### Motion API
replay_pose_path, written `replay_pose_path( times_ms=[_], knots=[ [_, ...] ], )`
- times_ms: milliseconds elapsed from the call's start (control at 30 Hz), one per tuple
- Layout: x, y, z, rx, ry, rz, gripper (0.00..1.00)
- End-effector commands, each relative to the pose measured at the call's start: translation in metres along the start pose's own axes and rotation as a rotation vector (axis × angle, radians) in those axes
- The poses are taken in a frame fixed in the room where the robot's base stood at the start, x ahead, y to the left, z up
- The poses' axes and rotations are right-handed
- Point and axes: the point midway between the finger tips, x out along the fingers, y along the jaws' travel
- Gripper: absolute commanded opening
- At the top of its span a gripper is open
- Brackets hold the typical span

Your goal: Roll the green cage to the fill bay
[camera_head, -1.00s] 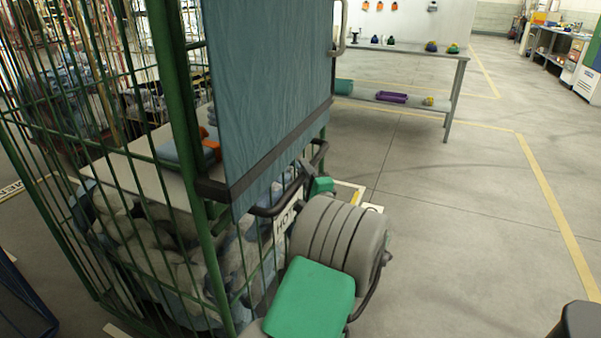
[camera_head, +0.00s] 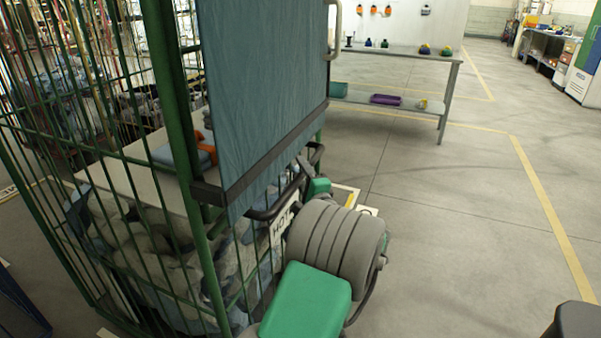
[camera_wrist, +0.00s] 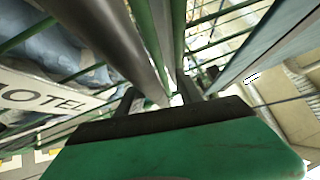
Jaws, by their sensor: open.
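The green cage (camera_head: 178,110) fills the left of the head view, a tall wire roll cage. A blue-grey cover (camera_head: 262,95) hangs on its near side, and grey and white bundles lie inside. A dark handle bar (camera_head: 273,208) runs along this side, above a white sign. My gripper (camera_head: 306,168) is at the far part of the bar. In the wrist view my gripper (camera_wrist: 170,96) has its two dark fingers apart. The dark bar (camera_wrist: 105,40) passes close to them, with green cage posts beyond. I cannot tell whether the fingers touch the bar.
A grey table (camera_head: 420,52) with small coloured items and a lower shelf stands at the back. Open concrete floor with yellow lines (camera_head: 545,195) lies to the right. A dark blue frame (camera_head: 20,305) is at the lower left. Another bench (camera_head: 545,40) stands far right.

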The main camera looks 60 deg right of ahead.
Motion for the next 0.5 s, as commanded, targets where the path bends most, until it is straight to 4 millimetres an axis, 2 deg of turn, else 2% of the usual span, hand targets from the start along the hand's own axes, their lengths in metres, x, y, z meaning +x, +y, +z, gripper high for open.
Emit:
replay_pose_path(
  times_ms=[133,233,500],
  knots=[
    [-0.002,0.003,0.0,0.002,0.0,0.004,0.43],
    [-0.012,0.003,-0.001,0.004,0.002,0.004,0.43],
    [-0.066,0.001,-0.001,0.002,0.004,0.002,0.43]
  ],
)
